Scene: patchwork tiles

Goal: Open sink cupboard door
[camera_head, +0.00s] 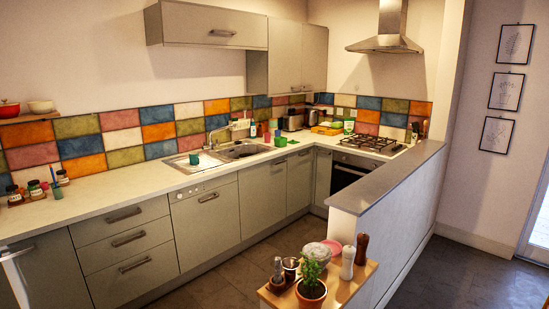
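The sink (240,150) is a steel basin with a drainer, set in the white worktop along the back wall. The grey-green cupboard door (262,202) below the sink looks shut, flush with the fronts beside it. Its handle (279,162) is near the top right of the door. Neither of my grippers is in view.
A dishwasher-like front (205,225) and drawers (125,240) lie left of the door, another cupboard front (300,182) right. A half wall (390,200) and a small wooden table (345,290) with a potted plant (311,288) stand right of the floor (235,270), which is clear before the cupboards.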

